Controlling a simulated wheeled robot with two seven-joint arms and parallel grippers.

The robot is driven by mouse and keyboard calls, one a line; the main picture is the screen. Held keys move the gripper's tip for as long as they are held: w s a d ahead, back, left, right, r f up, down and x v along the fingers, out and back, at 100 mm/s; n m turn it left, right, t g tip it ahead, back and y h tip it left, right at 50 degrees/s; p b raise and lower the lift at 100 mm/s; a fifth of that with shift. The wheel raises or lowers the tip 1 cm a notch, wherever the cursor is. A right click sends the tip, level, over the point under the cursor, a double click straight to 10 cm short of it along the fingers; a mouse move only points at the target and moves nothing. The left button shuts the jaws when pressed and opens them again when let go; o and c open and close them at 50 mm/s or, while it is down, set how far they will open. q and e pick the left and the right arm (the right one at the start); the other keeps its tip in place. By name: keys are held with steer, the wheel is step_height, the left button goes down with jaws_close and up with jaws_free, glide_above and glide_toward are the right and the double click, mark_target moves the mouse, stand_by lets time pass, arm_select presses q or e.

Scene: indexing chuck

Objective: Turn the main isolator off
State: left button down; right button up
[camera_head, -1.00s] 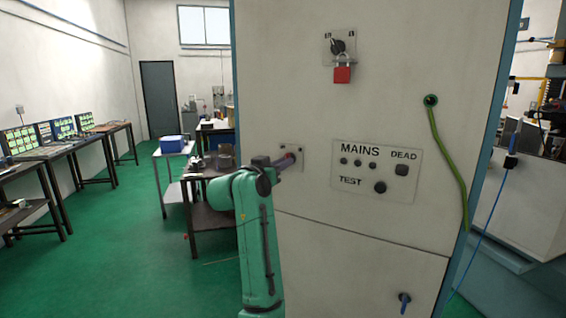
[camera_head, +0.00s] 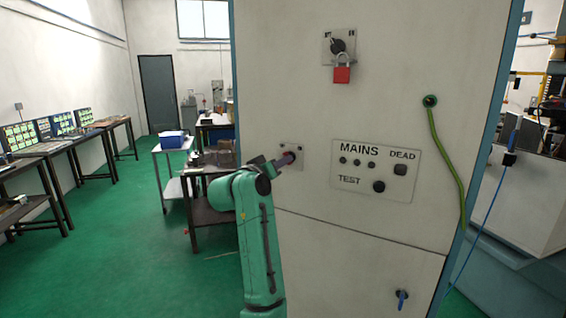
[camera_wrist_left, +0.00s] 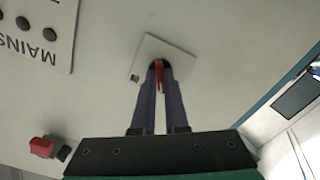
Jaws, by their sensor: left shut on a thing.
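A small square plate (camera_head: 297,150) is on the cabinet front, left of the MAINS panel. It also shows in the left wrist view (camera_wrist_left: 174,49). A red handle (camera_wrist_left: 159,75) stands out from this plate. My left gripper (camera_head: 287,160) reaches the plate from the left. In the left wrist view its two dark fingers (camera_wrist_left: 159,78) are shut on the red handle, one on each side. The fingers hide much of the handle, so its exact setting is hard to read. My right gripper is in neither view.
A dark rotary switch (camera_head: 338,46) with a red padlock (camera_head: 342,74) is higher on the cabinet. The MAINS panel (camera_head: 376,170) is right of the plate. A green cable (camera_head: 446,160) hangs at the right. A dark bench (camera_head: 205,210) stands behind my left arm.

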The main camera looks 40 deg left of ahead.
arm_select(q)
steer(key=shift+f, duration=0.25)
steer(key=c, duration=1.1)
jaws_free()
steer(key=shift+o, duration=0.8)
steer(key=shift+r, duration=0.15)
steer(key=s+d+b, duration=0.2)
steer(key=s+b, duration=0.2)
steer(key=s, duration=1)
steer(key=shift+s+d+b, duration=0.15)
steer(key=shift+d+b, duration=0.2)
steer(key=shift+b, duration=0.05)
